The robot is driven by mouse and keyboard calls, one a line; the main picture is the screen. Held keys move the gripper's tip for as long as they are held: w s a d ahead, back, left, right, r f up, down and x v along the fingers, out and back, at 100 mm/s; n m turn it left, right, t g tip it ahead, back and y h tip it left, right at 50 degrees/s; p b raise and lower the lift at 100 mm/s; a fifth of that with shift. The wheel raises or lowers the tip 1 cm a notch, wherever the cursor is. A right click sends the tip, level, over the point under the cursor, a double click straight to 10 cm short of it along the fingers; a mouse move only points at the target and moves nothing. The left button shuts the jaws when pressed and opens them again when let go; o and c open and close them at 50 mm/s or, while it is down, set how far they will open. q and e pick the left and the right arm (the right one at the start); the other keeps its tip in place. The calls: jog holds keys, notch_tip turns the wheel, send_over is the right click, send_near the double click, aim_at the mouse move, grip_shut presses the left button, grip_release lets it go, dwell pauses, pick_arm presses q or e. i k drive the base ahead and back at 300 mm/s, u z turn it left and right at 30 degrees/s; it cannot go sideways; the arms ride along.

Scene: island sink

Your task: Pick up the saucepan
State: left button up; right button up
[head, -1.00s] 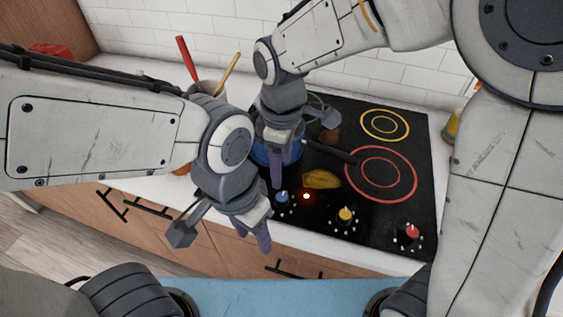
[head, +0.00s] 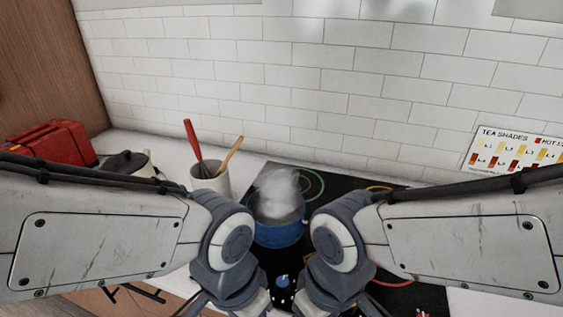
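The blue saucepan (head: 278,236) stands on the black hob, with pale steam rising from it. Its handle is not visible; my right arm covers the area to its right. My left gripper (head: 248,303) and my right gripper (head: 322,303) are close together at the bottom edge, in front of the pan. Their fingers are mostly cut off by the frame edge, so their opening cannot be told. The pan's lower sides are partly hidden by my wrists.
A white crock (head: 211,180) with a red and a wooden utensil stands left of the pan. A kettle-like pot (head: 125,163) and a red toaster (head: 52,144) are farther left. The tiled wall (head: 300,100) is behind. A tea chart (head: 515,150) is at right.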

aim_at(267, 232)
jog(key=z, duration=1.9)
jog(key=k, duration=0.6)
jog(key=u, duration=1.3)
